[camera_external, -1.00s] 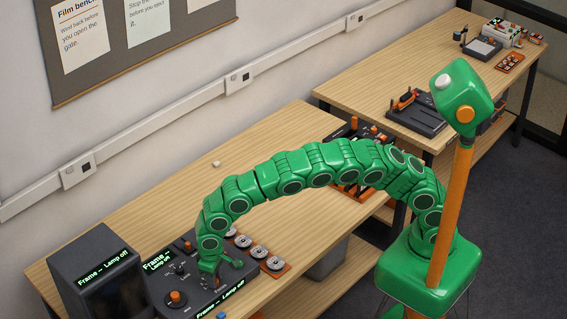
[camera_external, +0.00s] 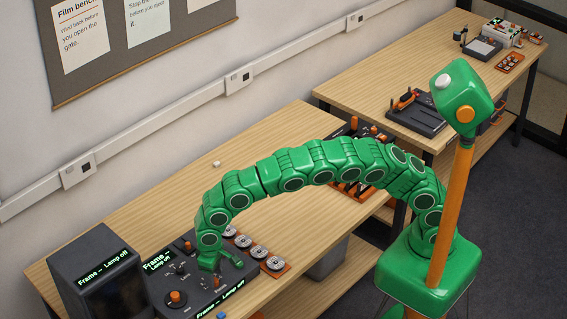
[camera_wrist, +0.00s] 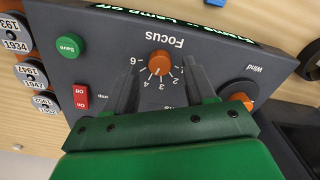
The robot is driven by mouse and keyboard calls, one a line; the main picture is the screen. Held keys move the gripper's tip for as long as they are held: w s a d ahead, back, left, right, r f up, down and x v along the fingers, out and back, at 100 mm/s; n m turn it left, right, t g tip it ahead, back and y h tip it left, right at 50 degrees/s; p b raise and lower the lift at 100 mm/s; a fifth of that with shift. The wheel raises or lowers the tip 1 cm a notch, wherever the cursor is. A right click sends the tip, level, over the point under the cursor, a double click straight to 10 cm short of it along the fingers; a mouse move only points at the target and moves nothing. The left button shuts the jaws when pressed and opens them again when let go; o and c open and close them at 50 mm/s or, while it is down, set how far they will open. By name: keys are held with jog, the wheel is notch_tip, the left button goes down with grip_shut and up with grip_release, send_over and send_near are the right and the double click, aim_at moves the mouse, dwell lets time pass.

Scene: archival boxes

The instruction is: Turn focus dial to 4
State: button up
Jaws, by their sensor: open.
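The focus dial (camera_wrist: 160,62) is a round orange knob on a dark grey control panel (camera_wrist: 110,42). Its label reads "Focus", upside down in the wrist view, with numbers around the lower side. I cannot tell exactly which number its pointer marks. My gripper (camera_wrist: 161,68) is open, with one finger on each side of the dial in the wrist view; I cannot tell whether they touch it. In the external view my gripper (camera_external: 219,266) is low over the panel (camera_external: 200,285) and hides the focus dial.
A green Save button (camera_wrist: 70,45), a red lamp switch (camera_wrist: 81,97) and an orange wind knob (camera_wrist: 238,97) are nearby on the panel. Labelled film reels (camera_external: 243,241) sit beside it. A dark monitor (camera_external: 95,270) reads "Frame – Lamp off".

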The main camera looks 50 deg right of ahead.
jog(key=shift+r, duration=3)
